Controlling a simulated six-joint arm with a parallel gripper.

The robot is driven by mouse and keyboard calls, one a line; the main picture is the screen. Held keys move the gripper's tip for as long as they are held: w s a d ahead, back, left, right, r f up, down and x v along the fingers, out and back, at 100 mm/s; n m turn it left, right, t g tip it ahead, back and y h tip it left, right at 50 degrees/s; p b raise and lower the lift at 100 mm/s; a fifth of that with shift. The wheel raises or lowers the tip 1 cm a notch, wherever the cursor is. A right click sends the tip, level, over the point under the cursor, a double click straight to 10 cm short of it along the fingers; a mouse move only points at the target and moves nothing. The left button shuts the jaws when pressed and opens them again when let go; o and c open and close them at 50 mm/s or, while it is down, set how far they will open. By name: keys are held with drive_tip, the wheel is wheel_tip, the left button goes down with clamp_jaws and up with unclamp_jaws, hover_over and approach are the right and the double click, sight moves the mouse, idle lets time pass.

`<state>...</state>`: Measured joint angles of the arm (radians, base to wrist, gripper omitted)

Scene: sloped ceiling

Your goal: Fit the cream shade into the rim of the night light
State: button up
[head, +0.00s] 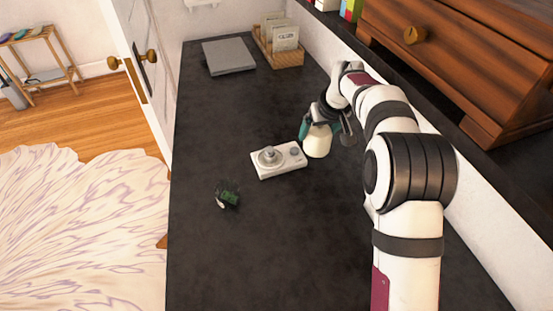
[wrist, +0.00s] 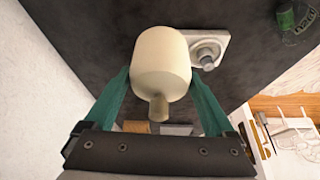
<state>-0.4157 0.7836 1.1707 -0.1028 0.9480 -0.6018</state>
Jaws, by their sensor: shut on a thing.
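The cream shade (head: 317,141) is a rounded cylinder held in my gripper (head: 318,126) above the dark counter. In the wrist view the shade (wrist: 161,62) sits between the two teal fingers of my gripper (wrist: 160,88), with a narrower stem pointing towards the palm. The night light (head: 279,160) is a white rectangular base with a round rim and a small knob, lying on the counter just left of the shade. In the wrist view the night light (wrist: 208,48) is partly hidden behind the shade. The shade is apart from the rim.
A dark green object (head: 228,193) lies on the counter left of and nearer than the night light. A grey flat box (head: 229,56) and a wooden card holder (head: 280,50) stand at the far end. A wooden drawer unit (head: 470,60) is at the right. The front counter is clear.

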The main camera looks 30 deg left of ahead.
drive_tip(key=a+n, duration=0.1)
drive_tip(key=a, duration=0.2)
drive_tip(key=shift+w+n+g, duration=0.1)
drive_tip(key=shift+n+g, duration=0.2)
hover_over(270, 147)
drive_tip(key=f, duration=0.6)
drive_tip(key=shift+s+d+f, duration=0.25)
drive_tip(key=shift+s+f, duration=0.05)
drive_tip(key=shift+f, duration=1.95)
